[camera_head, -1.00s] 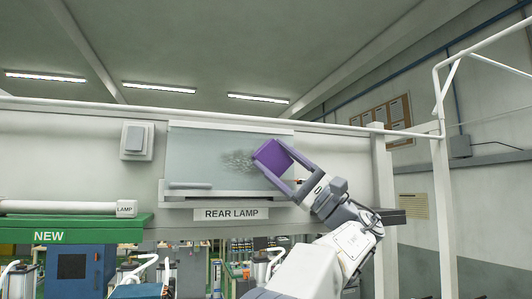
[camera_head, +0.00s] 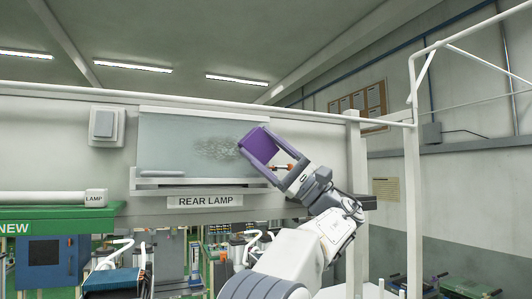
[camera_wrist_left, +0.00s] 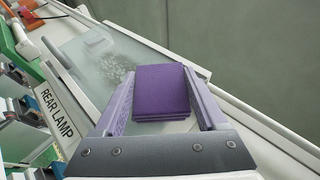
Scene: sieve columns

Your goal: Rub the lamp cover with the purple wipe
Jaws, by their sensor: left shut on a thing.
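The lamp cover (camera_head: 165,150) is a pale, see-through panel on the white fixture above the "REAR LAMP" label. A grey speckled smudge (camera_head: 217,147) shows on its right half, and also in the left wrist view (camera_wrist_left: 112,72). My left gripper (camera_head: 255,138) is shut on the folded purple wipe (camera_head: 260,145), which also shows between the fingers in the left wrist view (camera_wrist_left: 161,90). The wipe is in front of the cover's right part, just right of the smudge. I cannot tell whether it touches the cover. My right gripper is not in view.
A wall switch (camera_head: 106,125) is left of the cover. A white tube marked "LAMP" (camera_head: 50,198) lies on a green "NEW" shelf (camera_head: 60,215) at lower left. A white frame post (camera_head: 413,190) stands at right. Equipment fills the space below the fixture.

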